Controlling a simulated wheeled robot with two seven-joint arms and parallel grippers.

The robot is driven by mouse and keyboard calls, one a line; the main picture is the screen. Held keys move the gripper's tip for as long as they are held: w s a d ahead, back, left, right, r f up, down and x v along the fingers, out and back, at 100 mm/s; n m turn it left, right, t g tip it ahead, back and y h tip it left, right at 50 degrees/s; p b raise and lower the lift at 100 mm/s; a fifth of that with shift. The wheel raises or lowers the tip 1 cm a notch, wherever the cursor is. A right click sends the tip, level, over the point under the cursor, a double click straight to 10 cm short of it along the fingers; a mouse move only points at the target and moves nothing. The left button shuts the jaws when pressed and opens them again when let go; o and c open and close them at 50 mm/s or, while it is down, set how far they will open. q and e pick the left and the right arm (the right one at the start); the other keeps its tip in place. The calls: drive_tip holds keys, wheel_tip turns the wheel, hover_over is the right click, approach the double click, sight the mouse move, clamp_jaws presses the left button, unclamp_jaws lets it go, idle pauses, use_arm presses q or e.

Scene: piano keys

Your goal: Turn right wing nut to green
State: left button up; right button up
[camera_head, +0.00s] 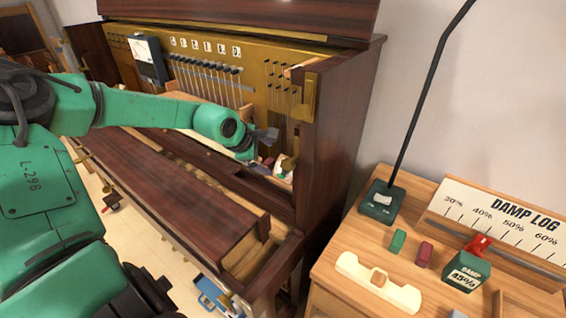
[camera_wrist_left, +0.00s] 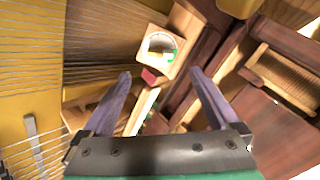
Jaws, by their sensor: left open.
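My left gripper (camera_head: 264,146) reaches into the open piano (camera_head: 335,130) at its right end. In the left wrist view its two fingers (camera_wrist_left: 160,74) are spread apart with nothing gripped between them. Ahead of the fingertips is a wooden block with a round white dial (camera_wrist_left: 161,44) bearing yellow and green marks. A small dark red piece (camera_wrist_left: 149,76) sits just below the dial, between the fingertips in the picture. I cannot tell for sure whether it is the right wing nut. In the head view a brass part (camera_head: 290,163) shows beside the gripper, and the dial is not clear.
The piano's dark right side wall stands close to the gripper. Strings (camera_wrist_left: 100,30) run along the left of the wrist view. A wooden side table (camera_head: 340,285) at right holds a damp log board (camera_head: 500,212), a green damp block (camera_head: 467,272) and small coloured blocks.

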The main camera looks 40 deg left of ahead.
use_arm(q)
drive_tip(key=shift+p+v, duration=0.45)
drive_tip(key=shift+v, duration=0.35)
drive_tip(key=c, duration=0.4)
drive_tip(key=shift+n, duration=0.6)
drive_tip(key=c, duration=0.4)
drive_tip(key=shift+o, duration=0.2)
drive_tip(key=shift+w+f+n+b, duration=0.25)
drive_tip(key=shift+w+f+n, duration=0.4)
drive_tip(key=shift+n, duration=1.8)
drive_tip(key=shift+w+f+n+b, duration=0.3)
drive_tip(key=shift+w+f+n, duration=0.35)
drive_tip(key=shift+n, duration=1.85)
drive_tip(key=shift+w+f+n+b, duration=0.25)
drive_tip(key=shift+w+f+n, duration=0.35)
drive_tip(key=shift+n, duration=1.85)
